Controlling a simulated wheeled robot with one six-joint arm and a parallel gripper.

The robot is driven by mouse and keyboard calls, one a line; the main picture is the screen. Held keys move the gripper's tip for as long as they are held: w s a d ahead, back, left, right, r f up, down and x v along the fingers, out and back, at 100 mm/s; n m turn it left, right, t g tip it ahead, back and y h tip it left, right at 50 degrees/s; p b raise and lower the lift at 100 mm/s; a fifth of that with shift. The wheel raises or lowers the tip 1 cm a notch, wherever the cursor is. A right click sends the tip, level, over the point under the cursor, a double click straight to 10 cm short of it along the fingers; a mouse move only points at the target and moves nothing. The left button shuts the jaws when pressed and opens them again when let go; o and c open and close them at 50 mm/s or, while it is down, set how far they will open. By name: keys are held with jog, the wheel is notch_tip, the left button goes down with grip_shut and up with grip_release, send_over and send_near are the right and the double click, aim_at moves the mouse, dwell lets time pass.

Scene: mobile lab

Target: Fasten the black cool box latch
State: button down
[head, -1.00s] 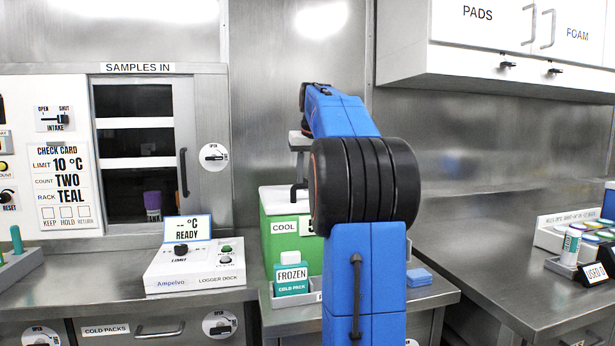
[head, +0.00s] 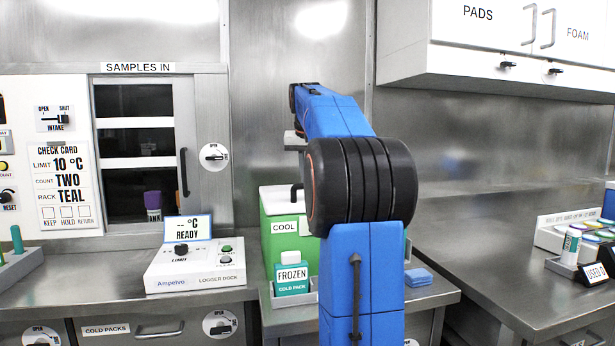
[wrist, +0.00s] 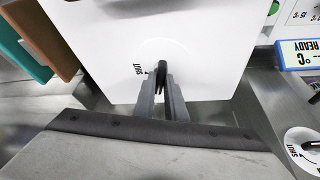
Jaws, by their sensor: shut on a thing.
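The cool box (head: 280,238) is green with a white lid and a COOL label, and stands on the counter behind my arm. Its white lid (wrist: 205,45) fills the upper middle of the wrist view. The black latch (wrist: 161,70) stands up from the lid inside a faint ring, beside the word SHUT. My gripper (wrist: 163,88) is shut on the latch, one grey finger on each side. In the head view my arm hides the right part of the box, and the fingertips cannot be made out.
A FROZEN cold pack (head: 291,275) stands in a tray in front of the box. The logger dock (head: 195,268) sits to its left. Blue pads (head: 418,277) lie to the right of my arm. A wall cabinet (head: 500,60) hangs at upper right.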

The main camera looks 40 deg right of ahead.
jog(key=m+g, duration=0.1)
jog(key=m, duration=0.2)
jog(key=shift+w+a+m+h, duration=0.1)
jog(key=shift+w+m+h, duration=0.05)
jog(key=shift+m+h, duration=0.2)
jog(key=m, duration=0.1)
jog(key=m+g, duration=0.1)
jog(key=m, duration=0.1)
jog(key=shift+w+m+g+h, duration=0.15)
jog(key=shift+m+g+h, duration=0.1)
jog(key=shift+g+h, duration=0.1)
jog(key=m+g, duration=0.1)
jog(key=m, duration=0.3)
jog(key=shift+w+g, duration=0.15)
jog(key=shift+g, duration=0.2)
jog(key=shift+m+g, duration=0.5)
jog(key=shift+m, duration=1.2)
jog(key=shift+y, duration=0.4)
jog(key=c, duration=1.8)
grip_release()
jog(key=shift+r, duration=0.1)
